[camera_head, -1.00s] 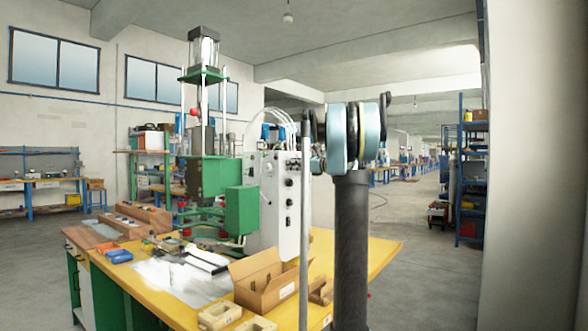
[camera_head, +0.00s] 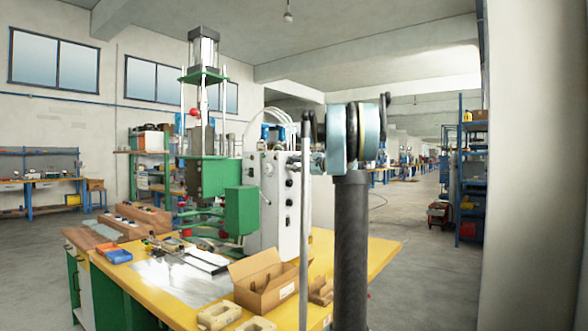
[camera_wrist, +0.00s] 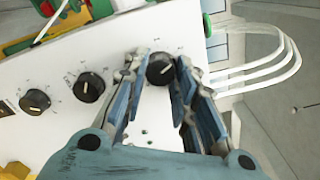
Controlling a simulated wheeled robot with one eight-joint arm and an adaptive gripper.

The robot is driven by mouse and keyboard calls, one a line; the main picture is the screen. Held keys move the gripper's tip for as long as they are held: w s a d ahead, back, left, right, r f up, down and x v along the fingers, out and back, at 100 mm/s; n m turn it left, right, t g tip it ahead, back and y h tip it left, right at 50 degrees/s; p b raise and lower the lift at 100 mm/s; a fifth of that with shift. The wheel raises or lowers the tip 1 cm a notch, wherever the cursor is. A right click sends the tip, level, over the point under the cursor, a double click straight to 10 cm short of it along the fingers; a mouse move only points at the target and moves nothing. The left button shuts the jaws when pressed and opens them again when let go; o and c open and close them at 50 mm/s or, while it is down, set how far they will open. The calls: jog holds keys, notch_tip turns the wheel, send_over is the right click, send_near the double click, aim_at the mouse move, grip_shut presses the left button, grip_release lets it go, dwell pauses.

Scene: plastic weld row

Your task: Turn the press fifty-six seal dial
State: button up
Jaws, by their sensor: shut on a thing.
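In the wrist view, a round black dial (camera_wrist: 160,68) with a pale pointer line sits on the white panel (camera_wrist: 60,134) of the press. My gripper (camera_wrist: 159,76) has its two blue-lined fingers on either side of this dial and is shut on it. The dial is the one nearest the white hoses. Its printed label is too small to read. In the head view, the press's white control box (camera_head: 292,232) stands on the yellow bench, with my arm to its right. My fingertips cannot be made out there.
Two other black dials (camera_wrist: 90,87) (camera_wrist: 34,101) sit on the panel left of my fingers. White hoses (camera_wrist: 275,50) curve past on the right. On the yellow bench (camera_head: 370,256) are an open cardboard box (camera_head: 262,296) and several small parts. A wall stands close on the right.

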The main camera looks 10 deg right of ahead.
jog(key=n, duration=0.5)
jog(key=shift+s+f+n, duration=0.1)
jog(key=shift+f+n, duration=0.05)
jog(key=shift+n, duration=0.15)
jog(key=n, duration=0.4)
jog(key=shift+n, duration=0.4)
jog(key=o, duration=1)
jog(key=shift+s, duration=0.1)
